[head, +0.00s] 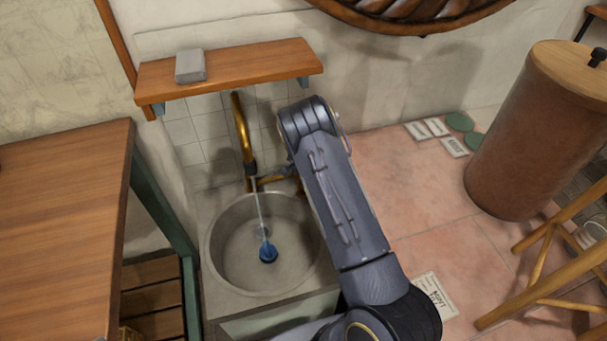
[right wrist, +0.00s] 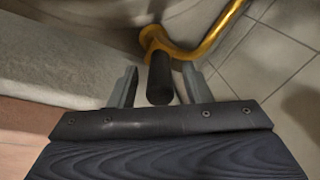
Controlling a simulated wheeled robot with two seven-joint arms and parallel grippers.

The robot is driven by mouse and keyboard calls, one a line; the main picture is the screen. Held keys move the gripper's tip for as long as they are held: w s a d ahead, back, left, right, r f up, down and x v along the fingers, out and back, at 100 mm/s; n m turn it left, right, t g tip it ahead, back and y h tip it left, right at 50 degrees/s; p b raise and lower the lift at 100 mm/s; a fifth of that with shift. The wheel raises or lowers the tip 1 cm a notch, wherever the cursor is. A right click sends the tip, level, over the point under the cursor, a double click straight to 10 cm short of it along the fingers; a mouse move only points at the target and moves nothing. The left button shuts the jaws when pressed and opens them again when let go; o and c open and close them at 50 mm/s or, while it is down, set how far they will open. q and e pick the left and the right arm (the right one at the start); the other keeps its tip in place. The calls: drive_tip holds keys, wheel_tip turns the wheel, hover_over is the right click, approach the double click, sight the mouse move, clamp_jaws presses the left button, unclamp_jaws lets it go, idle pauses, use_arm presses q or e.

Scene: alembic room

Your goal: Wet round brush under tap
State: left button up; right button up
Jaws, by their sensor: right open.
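A brass tap (head: 243,128) rises behind the round grey sink basin (head: 217,262), and a thin stream of water (head: 261,212) falls from it into the bowl. A small blue round thing (head: 267,252) is in the basin where the stream lands; I cannot tell if it is the round brush. In the right wrist view my right gripper (right wrist: 159,82) is open, its fingers apart on either side of the tap's black handle (right wrist: 160,76). I cannot tell whether either finger touches it. In the head view my right arm hides this gripper. My left gripper is not in view.
A wooden shelf (head: 235,72) with a grey block (head: 190,66) hangs above the tap. A wooden table (head: 60,230) stands left of the sink. A brown barrel (head: 530,130) and a wooden stool (head: 540,270) stand right on the pink tiled floor.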

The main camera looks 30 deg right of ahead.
drive_tip(key=v, duration=0.7)
drive_tip(key=shift+r, duration=0.4)
